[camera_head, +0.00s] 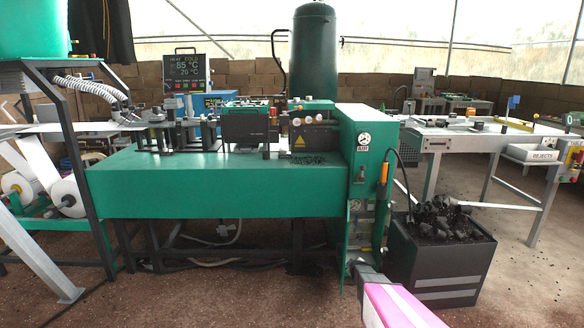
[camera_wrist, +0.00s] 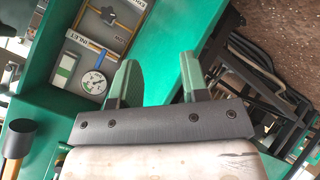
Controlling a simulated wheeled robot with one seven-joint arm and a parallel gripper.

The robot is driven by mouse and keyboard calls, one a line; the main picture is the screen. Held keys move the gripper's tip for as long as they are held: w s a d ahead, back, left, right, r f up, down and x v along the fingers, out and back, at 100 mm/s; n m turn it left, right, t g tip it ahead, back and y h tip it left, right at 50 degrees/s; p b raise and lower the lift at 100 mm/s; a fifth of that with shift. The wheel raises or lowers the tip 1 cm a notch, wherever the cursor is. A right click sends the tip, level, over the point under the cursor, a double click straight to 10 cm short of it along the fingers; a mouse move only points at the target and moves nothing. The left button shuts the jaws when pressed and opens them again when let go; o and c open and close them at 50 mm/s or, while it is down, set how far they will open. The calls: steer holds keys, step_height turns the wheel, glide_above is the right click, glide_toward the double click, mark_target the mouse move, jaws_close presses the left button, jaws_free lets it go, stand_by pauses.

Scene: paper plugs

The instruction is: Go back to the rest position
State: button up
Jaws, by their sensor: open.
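My gripper (camera_wrist: 157,72) shows in the wrist view with its two green fingers spread apart and nothing between them. Its fingers point towards the green machine (camera_head: 215,184), over a green face next to a panel with a round gauge (camera_wrist: 95,82). I cannot tell whether the fingertips touch the machine. In the head view the gripper itself cannot be made out.
A black bin (camera_head: 440,265) heaped with dark pieces stands right of the machine. A white table (camera_head: 455,139) with a rejects box (camera_head: 531,154) is further right. Paper rolls (camera_head: 66,194) hang at the left. Brown floor at the front is mostly clear.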

steer(key=s+a+r+m+g, duration=0.2)
steer(key=s+r, duration=0.5)
steer(key=s, duration=0.4)
steer(key=s+a+r+m+g, duration=0.3)
steer(key=s+a+r+g, duration=0.2)
steer(key=s, duration=0.6)
steer(key=s+a+r+m+g+y, duration=0.1)
steer(key=s+a+r+m+g, duration=0.2)
steer(key=s+r, duration=0.6)
steer(key=s+a, duration=0.2)
steer(key=s, duration=0.1)
steer(key=shift+r, duration=0.2)
steer(key=shift+a, duration=0.1)
